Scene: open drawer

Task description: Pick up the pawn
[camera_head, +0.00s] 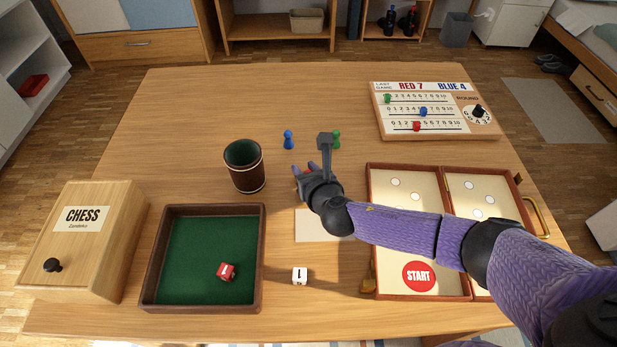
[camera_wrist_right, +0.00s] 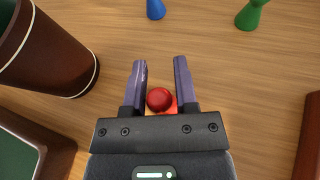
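A red pawn (camera_wrist_right: 159,99) stands between the two fingers of my right gripper (camera_wrist_right: 160,68) in the right wrist view. Small gaps show between its round head and each finger. The right gripper is open around it and its palm is close to the pawn. A blue pawn (camera_head: 288,139) and a green pawn (camera_head: 336,139) stand farther back. My left gripper is not in view.
A dark dice cup (camera_head: 244,167) stands just left of the gripper. A green-lined tray (camera_head: 258,240) holds a red die; a white die (camera_head: 300,276) lies beside it. An open game board (camera_head: 380,185) is at right, a scoreboard (camera_head: 490,130) behind, a chess box (camera_head: 110,230) at left.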

